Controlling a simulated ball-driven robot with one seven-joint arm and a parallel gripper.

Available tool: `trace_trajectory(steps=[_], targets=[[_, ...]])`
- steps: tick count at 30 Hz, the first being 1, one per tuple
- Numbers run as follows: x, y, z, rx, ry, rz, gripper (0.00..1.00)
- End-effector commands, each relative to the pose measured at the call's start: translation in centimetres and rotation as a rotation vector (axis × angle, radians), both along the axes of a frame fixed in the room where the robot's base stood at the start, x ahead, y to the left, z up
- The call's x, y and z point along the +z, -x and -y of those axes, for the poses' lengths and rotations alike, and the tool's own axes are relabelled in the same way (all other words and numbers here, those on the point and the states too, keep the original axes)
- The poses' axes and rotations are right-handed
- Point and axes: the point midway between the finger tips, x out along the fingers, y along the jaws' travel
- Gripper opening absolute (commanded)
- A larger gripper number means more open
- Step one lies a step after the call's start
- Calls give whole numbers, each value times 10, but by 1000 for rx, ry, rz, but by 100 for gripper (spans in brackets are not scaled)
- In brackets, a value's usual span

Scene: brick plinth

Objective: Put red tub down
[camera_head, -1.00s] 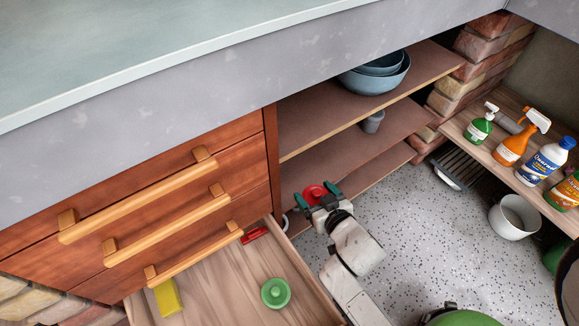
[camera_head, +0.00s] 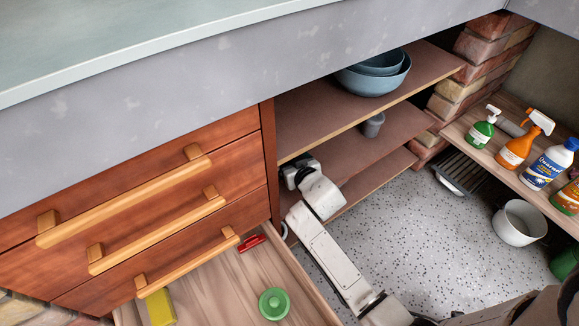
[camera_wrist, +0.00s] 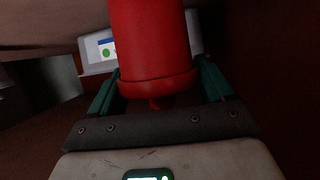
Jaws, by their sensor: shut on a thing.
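The red tub (camera_wrist: 155,45) fills the upper middle of the wrist view, its wider rim and a small knob facing me. My gripper (camera_wrist: 158,88) is shut on it, with a teal finger on each side. In the head view my arm reaches into the open shelf unit beside the drawers, at the lower shelf board (camera_head: 345,165). The fingers and the tub are hidden there. I cannot tell whether the tub touches a surface.
A pale box with a green dot (camera_wrist: 100,50) stands behind the tub. A grey cup (camera_head: 372,125) stands further along the lower shelf, and blue bowls (camera_head: 372,80) sit above. The open drawer (camera_head: 225,290) holds a green lidded thing (camera_head: 274,304), a yellow block (camera_head: 158,303) and a red object (camera_head: 251,243).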

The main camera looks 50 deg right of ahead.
Motion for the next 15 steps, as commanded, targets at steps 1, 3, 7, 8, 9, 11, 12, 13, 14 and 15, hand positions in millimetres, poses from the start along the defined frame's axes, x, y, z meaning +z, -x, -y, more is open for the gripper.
trace_trajectory(steps=[1, 3, 7, 8, 9, 11, 12, 13, 14, 15], targets=[[-14, 0, 0, 0, 1, 1, 30], [-20, 0, 0, 0, 1, 2, 30], [-19, 0, 0, 0, 0, 3, 30], [-19, 0, 0, 0, 0, 3, 30], [-19, 0, 0, 0, 0, 3, 30], [-19, 0, 0, 0, 0, 3, 30], [-19, 0, 0, 0, 0, 3, 30], [-20, 0, 0, 0, 0, 3, 30], [-22, 0, 0, 0, 0, 2, 30], [-23, 0, 0, 0, 0, 3, 30]])
